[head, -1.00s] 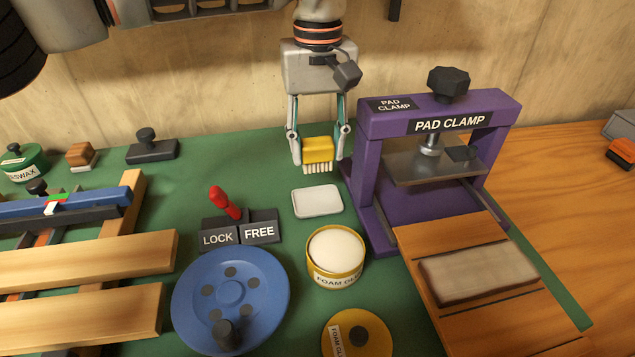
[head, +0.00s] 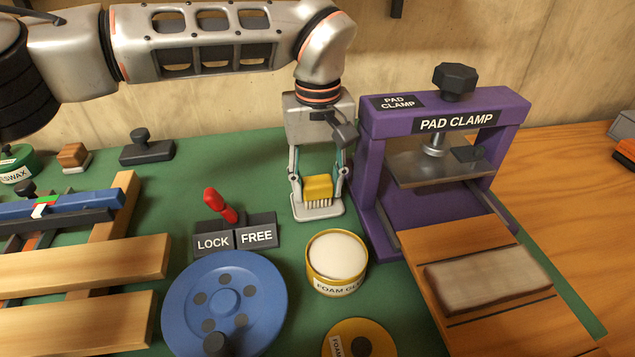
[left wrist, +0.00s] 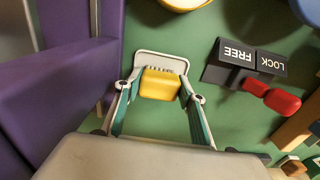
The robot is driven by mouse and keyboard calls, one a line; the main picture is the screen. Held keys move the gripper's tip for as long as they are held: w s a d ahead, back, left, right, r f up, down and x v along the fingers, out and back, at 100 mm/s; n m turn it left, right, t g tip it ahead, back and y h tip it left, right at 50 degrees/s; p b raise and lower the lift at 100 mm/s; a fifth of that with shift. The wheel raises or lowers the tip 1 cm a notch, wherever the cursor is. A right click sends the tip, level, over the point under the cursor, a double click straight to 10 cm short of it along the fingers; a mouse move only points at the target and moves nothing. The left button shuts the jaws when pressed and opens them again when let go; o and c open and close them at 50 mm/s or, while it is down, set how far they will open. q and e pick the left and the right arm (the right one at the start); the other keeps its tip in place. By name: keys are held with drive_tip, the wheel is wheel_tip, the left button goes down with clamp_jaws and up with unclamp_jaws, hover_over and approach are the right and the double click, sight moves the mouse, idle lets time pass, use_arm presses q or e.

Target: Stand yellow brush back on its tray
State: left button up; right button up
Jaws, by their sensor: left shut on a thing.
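The yellow brush (head: 318,188) is held between the fingers of my left gripper (head: 319,190), bristles down. The white tray (head: 318,211) lies on the green mat under the brush, and the bristles reach down over it. I cannot tell whether the bristle tips touch the tray. In the left wrist view the brush (left wrist: 160,85) sits between the two fingers, with the far part of the tray (left wrist: 160,59) showing beyond it. My left gripper is shut on the brush. My right gripper is in neither view.
The purple pad clamp (head: 371,180) stands close on the right. An open foam glue pot (head: 337,285) is in front of the tray. The red lever with its LOCK/FREE plate (head: 234,242) and a blue wheel (head: 180,300) are at the left. Green mat behind is clear.

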sight(318, 183)
use_arm(q)
drive_tip(key=shift+f, duration=0.2)
drive_tip(key=o, duration=1.1)
wheel_tip(318, 183, up, 12)
drive_tip(key=shift+r+p, duration=0.15)
drive_tip(key=shift+p, duration=1.05)
drive_tip(key=shift+s, duration=0.1)
